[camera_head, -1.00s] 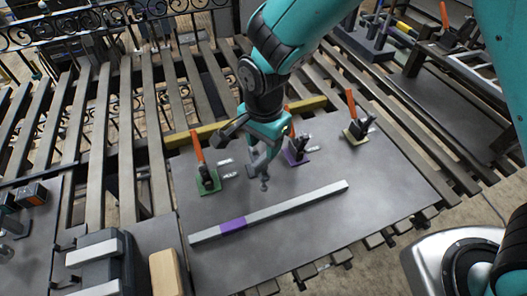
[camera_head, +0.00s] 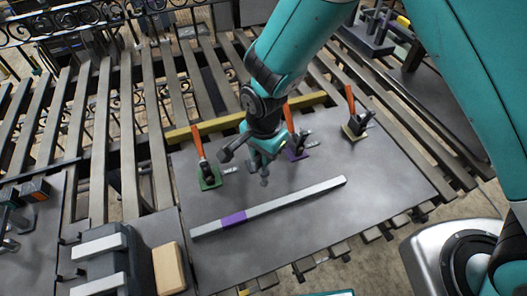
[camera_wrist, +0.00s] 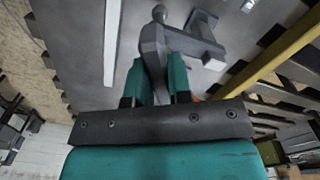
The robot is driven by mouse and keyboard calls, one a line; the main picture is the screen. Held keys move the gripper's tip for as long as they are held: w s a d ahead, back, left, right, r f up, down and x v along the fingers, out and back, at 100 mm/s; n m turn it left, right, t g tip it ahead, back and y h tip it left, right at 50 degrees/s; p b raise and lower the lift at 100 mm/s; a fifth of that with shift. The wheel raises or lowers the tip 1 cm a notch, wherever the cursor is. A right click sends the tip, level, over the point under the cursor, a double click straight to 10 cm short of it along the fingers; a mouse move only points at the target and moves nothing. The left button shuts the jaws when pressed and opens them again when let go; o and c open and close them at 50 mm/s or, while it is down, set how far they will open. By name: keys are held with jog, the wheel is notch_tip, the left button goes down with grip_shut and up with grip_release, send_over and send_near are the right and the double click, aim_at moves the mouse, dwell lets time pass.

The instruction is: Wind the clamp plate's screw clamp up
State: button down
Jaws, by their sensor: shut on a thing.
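My gripper (camera_head: 262,164) hangs above the grey clamp plate (camera_head: 350,215), near its middle. It is shut on a dark grey screw clamp (camera_head: 233,148). In the wrist view the screw clamp (camera_wrist: 152,45) sits between the teal fingertips (camera_wrist: 164,76), with a round knob at its far end and an arm reaching right. Whether the screw clamp touches the plate, I cannot tell. A silver bar with a purple band (camera_head: 285,203) lies across the plate, in front of the gripper.
Orange-handled toggle clamps stand on green (camera_head: 210,180), purple (camera_head: 297,154) and yellow (camera_head: 355,133) pads; my gripper is close to the purple one. A yellow rail (camera_head: 205,130) runs behind. A grey machine (camera_head: 112,262) and a tan block (camera_head: 168,270) stand at left front.

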jog(key=shift+n, duration=0.4)
jog(key=n+b, duration=0.1)
jog(key=n, duration=0.2)
jog(key=shift+f, duration=0.1)
jog(key=n+b, duration=0.2)
jog(key=n, duration=0.2)
jog(key=shift+n, duration=0.3)
jog(key=n+b, duration=0.1)
jog(key=n, duration=0.8)
jog(key=shift+b, duration=0.35)
jog(key=n, duration=0.3)
jog(key=shift+n+b, duration=0.3)
jog(key=n, duration=0.4)
jog(key=shift+n+b, duration=0.3)
jog(key=n, duration=0.4)
jog(key=shift+n+b, duration=0.35)
jog(key=shift+n, duration=1.65)
